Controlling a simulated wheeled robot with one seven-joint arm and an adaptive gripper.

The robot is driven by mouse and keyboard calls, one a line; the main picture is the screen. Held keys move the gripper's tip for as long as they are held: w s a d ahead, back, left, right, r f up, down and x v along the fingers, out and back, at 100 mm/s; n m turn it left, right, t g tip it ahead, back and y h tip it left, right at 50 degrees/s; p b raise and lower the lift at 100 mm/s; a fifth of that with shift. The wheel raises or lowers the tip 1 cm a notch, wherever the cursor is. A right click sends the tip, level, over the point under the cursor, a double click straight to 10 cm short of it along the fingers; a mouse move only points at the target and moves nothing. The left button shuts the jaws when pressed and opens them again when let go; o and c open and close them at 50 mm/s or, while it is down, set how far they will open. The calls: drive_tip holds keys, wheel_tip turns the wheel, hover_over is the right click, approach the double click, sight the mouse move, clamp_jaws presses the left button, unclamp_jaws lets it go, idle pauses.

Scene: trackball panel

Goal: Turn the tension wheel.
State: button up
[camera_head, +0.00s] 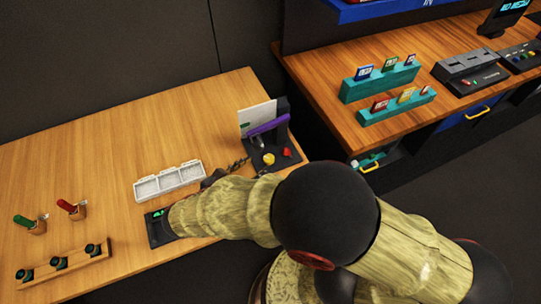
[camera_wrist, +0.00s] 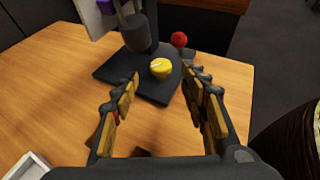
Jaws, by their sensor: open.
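A yellow round knob (camera_wrist: 160,68) with a pale mark on top sits on a dark base plate (camera_wrist: 115,70) in the wrist view; it looks like the tension wheel, though no label shows. The same yellow knob shows in the head view (camera_head: 268,159), on the dark device at the table's right end. My gripper (camera_wrist: 160,82) is open, with its two fingers spread left and right of the knob as seen from the wrist. The fingers appear nearer the camera than the knob, with nothing between them. In the head view my gripper (camera_head: 228,170) is left of the device, partly hidden by my arm.
A white tray (camera_head: 170,181) lies to the left. A second table (camera_head: 315,70) with teal racks stands to the right, across a gap.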

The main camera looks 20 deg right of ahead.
sight(267, 158)
drive_tip(key=b+x, duration=0.2)
drive_tip(key=x, duration=0.4)
drive_tip(key=shift+d+f, duration=0.1)
drive_tip(key=shift+d, duration=0.15)
drive_tip(key=shift+c, duration=0.8)
drive_tip(key=c, duration=0.9)
drive_tip(key=shift+c, duration=0.2)
drive_tip(key=shift+w+m+g+h+p, duration=0.1)
drive_tip(key=shift+m+g+h+p, duration=0.25)
drive_tip(key=shift+m+g, duration=0.25)
drive_tip(key=shift+w+m+g+h+p, duration=0.25)
drive_tip(key=shift+m+g+p, duration=0.7)
drive_tip(key=shift+m+g, duration=0.55)
drive_tip(key=shift+w+m+g+h+p, duration=0.1)
drive_tip(key=shift+m+g+h+p, duration=0.2)
drive_tip(key=shift+m+g+p, duration=0.95)
drive_tip(key=m+g, duration=0.1)
drive_tip(key=m+g+p, duration=0.1)
drive_tip(key=g, duration=0.1)
drive_tip(key=m+g+y+p, duration=0.1)
drive_tip(key=g, duration=0.1)
drive_tip(key=shift+w+m, duration=0.25)
drive_tip(key=shift+m, duration=0.1)
drive_tip(key=shift+w+d+m+g+y+p, duration=0.15)
drive_tip(key=shift+m+g+y+p, duration=0.8)
drive_tip(key=shift+m+g, duration=0.7)
drive_tip(key=shift+y, duration=0.35)
